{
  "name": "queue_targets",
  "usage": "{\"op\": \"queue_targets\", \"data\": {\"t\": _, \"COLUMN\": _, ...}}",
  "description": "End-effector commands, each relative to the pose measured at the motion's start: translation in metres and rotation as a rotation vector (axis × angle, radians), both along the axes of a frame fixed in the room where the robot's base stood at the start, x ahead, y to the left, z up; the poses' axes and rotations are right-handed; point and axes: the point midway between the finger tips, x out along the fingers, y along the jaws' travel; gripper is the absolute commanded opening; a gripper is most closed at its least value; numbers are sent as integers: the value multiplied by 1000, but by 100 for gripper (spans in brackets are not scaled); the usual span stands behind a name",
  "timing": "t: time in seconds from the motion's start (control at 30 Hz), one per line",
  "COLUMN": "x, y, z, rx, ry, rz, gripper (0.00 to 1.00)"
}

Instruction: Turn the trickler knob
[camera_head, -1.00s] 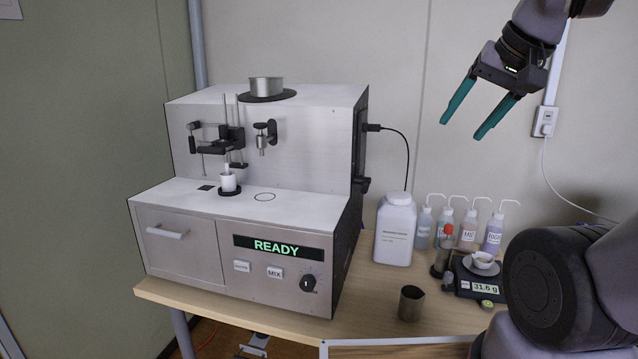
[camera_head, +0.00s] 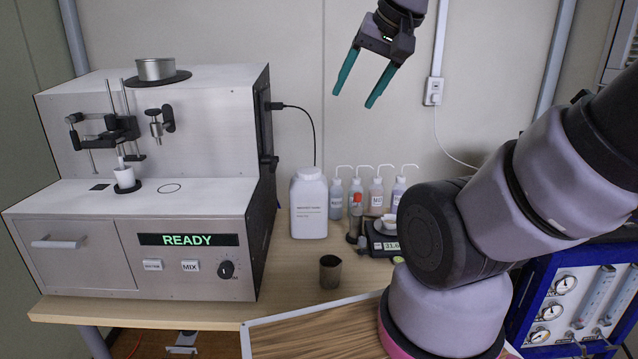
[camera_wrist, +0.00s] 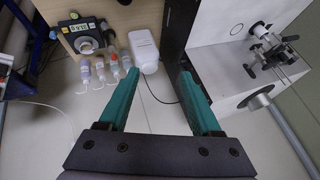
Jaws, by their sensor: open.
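A slim dark device with a red top, which looks like the trickler (camera_head: 355,212), stands beside the balance (camera_head: 381,241) on the bench. Its knob is too small to make out with certainty. In the wrist view the red top (camera_wrist: 113,57) shows next to the balance (camera_wrist: 83,29). My gripper (camera_head: 353,99) is open and empty, its teal fingers pointing down, high above the bench and well apart from the trickler. In the wrist view the open fingers (camera_wrist: 158,72) have nothing between them. My arm hides part of the balance in the head view.
The soil analyser (camera_head: 155,232), reading READY, fills the left. A metal cup (camera_head: 330,272) is in front. A blue panel with gauges (camera_head: 565,300) is at the right.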

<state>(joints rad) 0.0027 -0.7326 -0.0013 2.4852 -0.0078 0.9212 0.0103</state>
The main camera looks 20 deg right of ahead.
Motion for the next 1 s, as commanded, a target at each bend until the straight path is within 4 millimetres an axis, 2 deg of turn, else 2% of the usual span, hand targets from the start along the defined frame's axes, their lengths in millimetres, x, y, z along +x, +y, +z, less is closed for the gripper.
{"op": "queue_targets", "data": {"t": 0.17, "x": 42, "y": -11, "z": 2, "rx": 20, "ry": 80, "rz": -82, "gripper": 65}}
{"op": "queue_targets", "data": {"t": 0.37, "x": 117, "y": -34, "z": -9, "rx": 55, "ry": 203, "rz": -234, "gripper": 65}}
{"op": "queue_targets", "data": {"t": 0.47, "x": 154, "y": -49, "z": -23, "rx": 69, "ry": 262, "rz": -311, "gripper": 65}}
{"op": "queue_targets", "data": {"t": 0.57, "x": 191, "y": -64, "z": -43, "rx": 83, "ry": 320, "rz": -391, "gripper": 65}}
{"op": "queue_targets", "data": {"t": 0.77, "x": 258, "y": -99, "z": -100, "rx": 101, "ry": 433, "rz": -548, "gripper": 65}}
{"op": "queue_targets", "data": {"t": 0.9, "x": 298, "y": -126, "z": -154, "rx": 109, "ry": 509, "rz": -660, "gripper": 65}}
{"op": "queue_targets", "data": {"t": 1.0, "x": 320, "y": -144, "z": -196, "rx": 114, "ry": 557, "rz": -737, "gripper": 65}}
